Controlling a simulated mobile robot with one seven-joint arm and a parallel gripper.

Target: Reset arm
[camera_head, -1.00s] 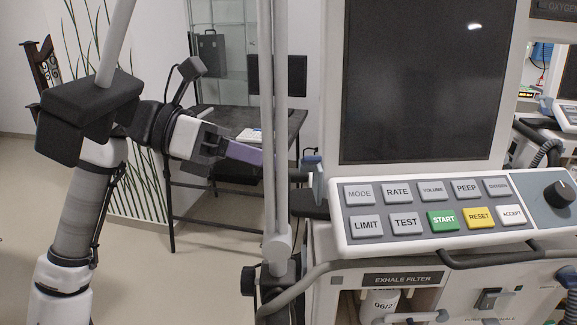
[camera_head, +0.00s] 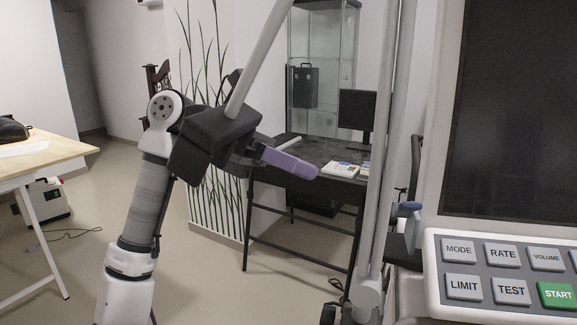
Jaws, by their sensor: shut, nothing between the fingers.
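My arm stands on the left of the head view, bent at the elbow. My gripper (camera_head: 291,163) has purple fingers that lie together and point right, slightly down. It is shut and empty, seen in front of the dark desk and touching nothing that I can see. The ventilator's button panel (camera_head: 508,278) is at the lower right, with MODE, RATE, LIMIT, TEST and a green START button showing. My gripper is left of the panel and apart from it. The ventilator's dark screen (camera_head: 514,110) is cut off by the right edge.
A grey pole (camera_head: 385,160) stands between my gripper and the ventilator. A dark desk (camera_head: 330,165) with a monitor (camera_head: 357,110) is behind my gripper, with a glass cabinet (camera_head: 322,60) further back. A wooden table (camera_head: 50,155) is at the left. Open floor lies between.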

